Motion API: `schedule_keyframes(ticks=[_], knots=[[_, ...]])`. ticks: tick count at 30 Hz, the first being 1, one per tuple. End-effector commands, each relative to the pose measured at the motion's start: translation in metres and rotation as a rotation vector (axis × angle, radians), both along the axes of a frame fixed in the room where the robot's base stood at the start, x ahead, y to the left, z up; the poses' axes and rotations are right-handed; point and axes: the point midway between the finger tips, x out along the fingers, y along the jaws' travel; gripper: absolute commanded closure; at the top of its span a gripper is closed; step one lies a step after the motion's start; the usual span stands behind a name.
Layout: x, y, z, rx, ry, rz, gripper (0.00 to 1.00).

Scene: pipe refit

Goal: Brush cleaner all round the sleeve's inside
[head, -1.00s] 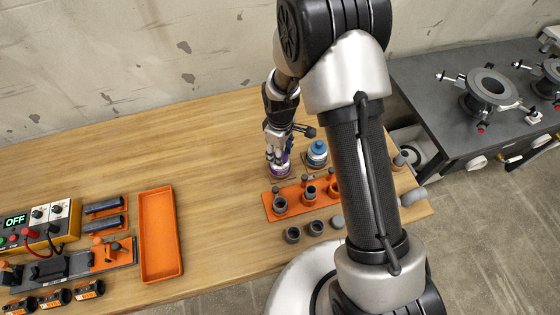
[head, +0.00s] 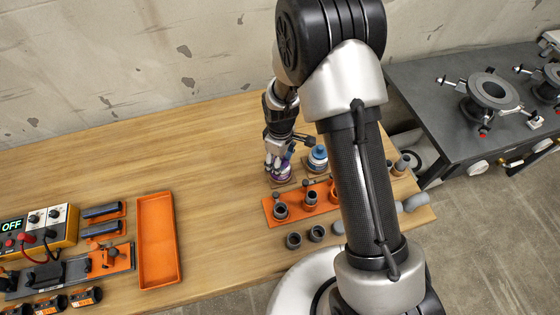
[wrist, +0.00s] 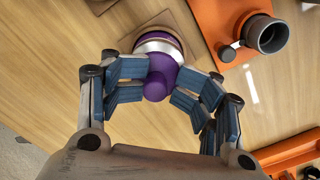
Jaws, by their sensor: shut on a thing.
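A purple-topped container (head: 285,175) with a pale band stands on a small square base on the bench. In the wrist view its purple cap (wrist: 161,70) sits between the blue-padded fingers of my gripper (wrist: 158,86), which is shut on it. My gripper also shows in the head view (head: 278,160), over the container. An orange holder (head: 295,204) beside it carries several dark grey open-topped sleeves (head: 310,197); one sleeve (wrist: 268,34) shows at upper right in the wrist view. I cannot tell which sleeve is the task's. The brush is not visible.
A blue-capped container (head: 317,158) stands right beside my gripper. Two loose grey rings (head: 293,240) lie in front of the holder. An empty orange tray (head: 158,240) lies left, with a meter reading OFF (head: 40,228) beyond it. The bench between tray and holder is clear.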

Motion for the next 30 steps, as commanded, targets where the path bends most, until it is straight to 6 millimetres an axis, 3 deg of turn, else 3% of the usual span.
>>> schedule_keyframes(ticks=[20, 22, 26, 30], knots=[[0.001, -0.002, 0.001, -0.001, -0.002, -0.001, 0.75], [0.001, -0.001, 0.003, 0.000, -0.002, -0.001, 0.79], [0.001, -0.001, 0.009, 0.000, -0.004, -0.001, 1.00], [0.001, -0.001, 0.015, 0.000, -0.002, -0.001, 1.00]])
